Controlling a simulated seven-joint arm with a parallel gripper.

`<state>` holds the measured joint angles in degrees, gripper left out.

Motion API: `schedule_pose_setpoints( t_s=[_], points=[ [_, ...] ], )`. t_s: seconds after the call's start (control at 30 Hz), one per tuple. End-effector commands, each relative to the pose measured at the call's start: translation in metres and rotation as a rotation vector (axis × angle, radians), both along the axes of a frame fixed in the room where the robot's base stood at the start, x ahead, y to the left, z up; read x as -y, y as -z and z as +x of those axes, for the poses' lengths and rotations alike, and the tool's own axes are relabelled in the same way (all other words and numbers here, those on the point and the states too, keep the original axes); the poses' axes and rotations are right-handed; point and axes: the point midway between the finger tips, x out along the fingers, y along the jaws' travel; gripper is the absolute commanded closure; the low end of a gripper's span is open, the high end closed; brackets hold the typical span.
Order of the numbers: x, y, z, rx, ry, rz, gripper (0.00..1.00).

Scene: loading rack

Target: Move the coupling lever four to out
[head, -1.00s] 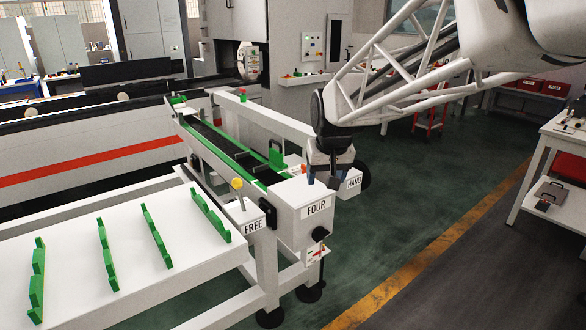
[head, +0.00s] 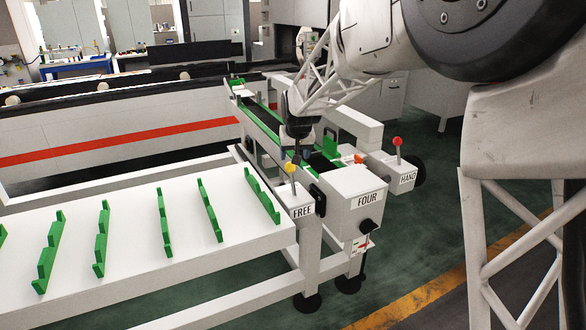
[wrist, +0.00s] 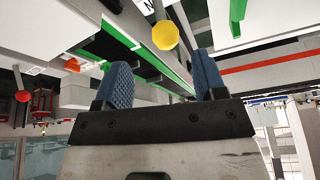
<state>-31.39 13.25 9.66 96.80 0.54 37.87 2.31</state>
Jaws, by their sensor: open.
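A lever with a yellow knob (head: 290,168) stands upright on the post with the FREE plate (head: 301,212), at the left of the box marked FOUR (head: 367,198). Its yellow knob shows in the wrist view (wrist: 165,35), just beyond my fingers. A second lever with a red knob (head: 397,141) stands by the HAND plate (head: 407,178); it also shows at the left of the wrist view (wrist: 22,96). No plate reading OUT is legible. My gripper (head: 297,155) is open and empty, just above and behind the yellow knob. Its blue fingers (wrist: 162,75) are apart.
A white table with green toothed strips (head: 210,211) lies at the left. The green-edged rail channel (head: 262,114) runs back under my gripper. A black knob (head: 368,225) sticks out below FOUR. Open floor lies to the right.

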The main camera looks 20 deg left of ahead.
Motion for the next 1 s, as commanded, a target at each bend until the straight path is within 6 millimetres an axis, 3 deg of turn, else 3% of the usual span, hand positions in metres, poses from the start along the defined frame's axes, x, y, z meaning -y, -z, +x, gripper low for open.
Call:
schedule_pose_setpoints(
  t_s=[0.13, 0.63, 1.0],
  points=[
    [-0.009, 0.004, 0.003, 0.003, -0.007, 0.002, 0.36],
    [-0.01, 0.008, 0.004, 0.001, -0.007, 0.001, 0.36],
    [-0.017, 0.04, 0.015, 0.0, -0.006, 0.0, 0.36]
  ],
)
